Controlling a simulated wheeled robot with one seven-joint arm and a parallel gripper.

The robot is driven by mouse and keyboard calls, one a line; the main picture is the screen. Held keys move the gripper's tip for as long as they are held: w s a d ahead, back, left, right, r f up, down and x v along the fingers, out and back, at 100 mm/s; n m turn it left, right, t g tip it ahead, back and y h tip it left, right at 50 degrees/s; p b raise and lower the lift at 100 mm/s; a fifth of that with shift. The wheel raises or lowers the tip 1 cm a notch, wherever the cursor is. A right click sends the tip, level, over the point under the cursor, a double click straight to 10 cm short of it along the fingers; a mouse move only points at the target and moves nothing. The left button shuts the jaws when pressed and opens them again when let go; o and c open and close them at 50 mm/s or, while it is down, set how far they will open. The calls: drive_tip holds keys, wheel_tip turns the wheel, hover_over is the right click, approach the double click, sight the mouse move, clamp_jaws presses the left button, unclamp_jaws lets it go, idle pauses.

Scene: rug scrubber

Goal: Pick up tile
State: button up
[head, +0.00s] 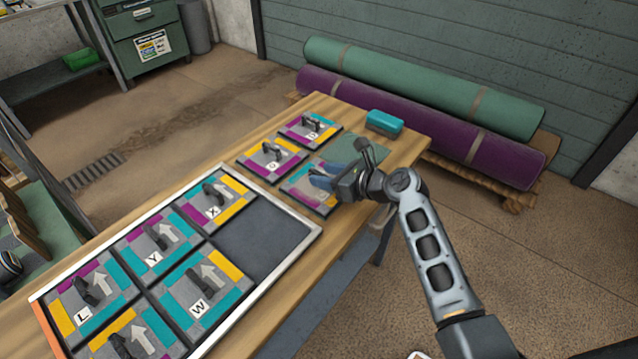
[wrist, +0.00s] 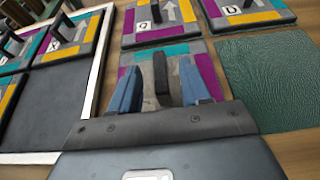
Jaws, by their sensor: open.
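A square tile (head: 296,187) with a grey face and coloured edge blocks lies flat on the wooden table, under my gripper. Its upright dark handle (wrist: 161,74) shows in the wrist view between my two blue fingers. My gripper (head: 326,178) is open, and it also shows in the wrist view (wrist: 159,68) with a finger on each side of the handle and gaps at both sides. My gripper hides part of the tile, and its letter is not readable. Two similar loose tiles, Q (wrist: 160,20) and D (wrist: 245,14), lie beyond it.
A white-rimmed tray (head: 310,229) at the left holds several tiles and has one empty dark slot (head: 262,233). A green mat (wrist: 268,80) lies right of the tile. A teal box (head: 384,121) stands at the table's far end. Rolled rugs (head: 420,85) lie behind.

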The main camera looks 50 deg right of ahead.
drive_tip(key=shift+w+f, duration=0.2)
drive_tip(key=shift+w, duration=0.25)
clamp_jaws()
